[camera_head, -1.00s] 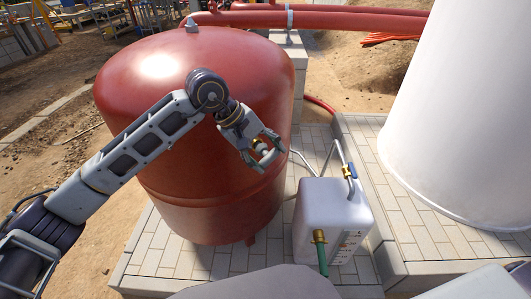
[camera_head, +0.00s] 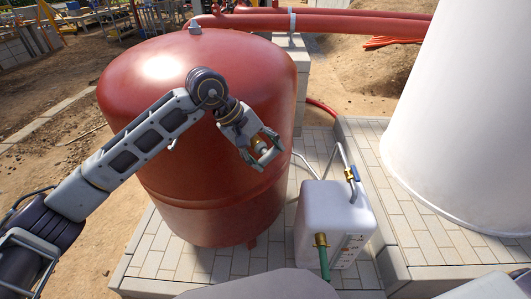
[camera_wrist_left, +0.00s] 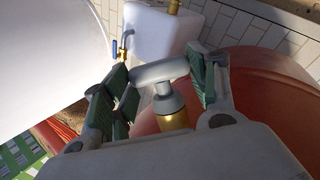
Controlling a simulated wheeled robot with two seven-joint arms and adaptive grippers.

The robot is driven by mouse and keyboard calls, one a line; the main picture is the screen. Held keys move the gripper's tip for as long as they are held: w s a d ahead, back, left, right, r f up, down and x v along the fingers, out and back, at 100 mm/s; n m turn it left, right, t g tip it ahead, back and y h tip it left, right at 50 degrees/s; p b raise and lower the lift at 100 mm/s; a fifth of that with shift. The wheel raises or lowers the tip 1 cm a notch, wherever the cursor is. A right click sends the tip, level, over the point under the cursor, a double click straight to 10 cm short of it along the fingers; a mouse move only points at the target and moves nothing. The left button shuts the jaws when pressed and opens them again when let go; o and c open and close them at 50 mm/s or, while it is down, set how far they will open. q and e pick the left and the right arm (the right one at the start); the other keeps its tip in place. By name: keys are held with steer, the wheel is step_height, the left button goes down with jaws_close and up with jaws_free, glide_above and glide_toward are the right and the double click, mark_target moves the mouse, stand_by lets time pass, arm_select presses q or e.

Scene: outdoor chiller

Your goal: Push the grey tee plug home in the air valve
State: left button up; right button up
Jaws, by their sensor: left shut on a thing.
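My left gripper (camera_head: 263,152) is in front of the red tank's right side in the head view. In the left wrist view its green-padded fingers (camera_wrist_left: 158,82) are shut on the grey tee plug (camera_wrist_left: 160,71), one finger at each end of the crossbar. The plug's stem meets the brass air valve (camera_wrist_left: 172,115); how deep it sits inside cannot be told. In the head view the plug (camera_head: 264,151) is a small pale piece between the fingers, and the brass is partly hidden by them. My right gripper is not in view.
The red tank (camera_head: 185,110) stands close behind my left arm. A white container (camera_head: 335,215) with a green hose (camera_head: 323,262) and a blue-handled tap (camera_head: 352,173) stands to the right on paving (camera_head: 270,265). A large white cylinder (camera_head: 470,110) stands at far right.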

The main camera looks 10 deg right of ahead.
arm_select(q)
steer(key=shift+w, duration=0.1)
steer(key=o, duration=1.5)
steer(key=o, duration=0.4)
steer(key=p+v, duration=0.1)
steer(key=v, duration=0.6)
